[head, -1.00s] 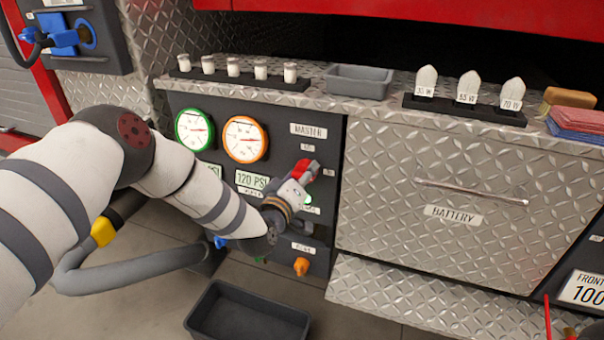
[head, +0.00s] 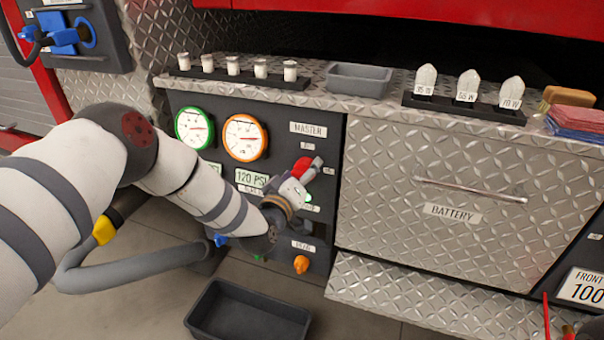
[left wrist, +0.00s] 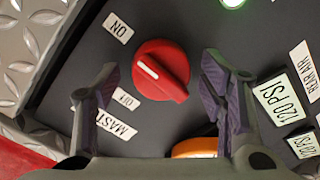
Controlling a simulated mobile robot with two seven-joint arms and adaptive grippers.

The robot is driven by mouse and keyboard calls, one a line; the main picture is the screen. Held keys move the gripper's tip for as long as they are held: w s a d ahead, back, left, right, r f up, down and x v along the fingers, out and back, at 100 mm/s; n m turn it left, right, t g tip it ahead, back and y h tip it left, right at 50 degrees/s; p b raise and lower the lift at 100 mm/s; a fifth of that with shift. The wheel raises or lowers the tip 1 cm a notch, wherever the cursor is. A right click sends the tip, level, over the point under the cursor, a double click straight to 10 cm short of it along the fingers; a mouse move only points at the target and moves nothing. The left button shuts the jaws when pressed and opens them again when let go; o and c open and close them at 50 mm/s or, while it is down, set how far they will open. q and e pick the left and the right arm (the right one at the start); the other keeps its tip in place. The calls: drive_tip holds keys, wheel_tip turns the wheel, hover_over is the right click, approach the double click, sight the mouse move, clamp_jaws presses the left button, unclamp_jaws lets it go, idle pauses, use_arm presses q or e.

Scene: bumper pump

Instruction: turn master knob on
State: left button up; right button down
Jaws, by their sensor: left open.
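The red master knob (head: 303,167) is on the dark panel below the MASTER label (head: 308,129). In the left wrist view the knob (left wrist: 162,70) has a white mark pointing to the upper left, between the ON label (left wrist: 118,28) and the OFF label (left wrist: 126,100). My left gripper (head: 309,170) is open at the knob. In the left wrist view its two fingers (left wrist: 158,76) are on either side of the knob, with a visible gap on each side. The gripper partly hides the knob in the head view. My right gripper is not in view.
Two gauges (head: 244,138) sit left of the knob. An orange knob (head: 301,264) is below. The BATTERY drawer (head: 455,190) with its handle is at the right. A dark bin (head: 248,312) is on the floor. A ledge with small items (head: 362,80) runs above the panel.

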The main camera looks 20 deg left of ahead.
use_arm(q)
drive_tip(key=s+r, duration=0.1)
drive_tip(key=s, duration=1.1)
drive_tip(key=shift+a+r, duration=0.15)
drive_tip(key=shift+a, duration=0.05)
drive_tip(key=s+d+f+m+g+h+p, duration=0.15)
drive_tip(key=s+f+g, duration=0.25)
drive_tip(key=s, duration=0.4)
drive_tip(key=s+d+f+m+g+p, duration=0.1)
drive_tip(key=s+f+m+g+p, duration=0.15)
drive_tip(key=s+f, duration=0.45)
drive_tip(key=s+d+f+m+g+p, duration=0.15)
drive_tip(key=s+g, duration=0.35)
drive_tip(key=s, duration=0.5)
drive_tip(key=s+a+r+m+g+y+p, duration=0.1)
drive_tip(key=s+a+g+p, duration=0.1)
drive_tip(key=s, duration=1)
drive_tip(key=s+a+r+m+g+y+p, duration=0.1)
drive_tip(key=s+a+g, duration=0.3)
drive_tip(key=s, duration=0.8)
drive_tip(key=shift+a+r+g+p, duration=0.25)
drive_tip(key=shift+r+g+p, duration=0.15)
drive_tip(key=shift+g, duration=0.45)
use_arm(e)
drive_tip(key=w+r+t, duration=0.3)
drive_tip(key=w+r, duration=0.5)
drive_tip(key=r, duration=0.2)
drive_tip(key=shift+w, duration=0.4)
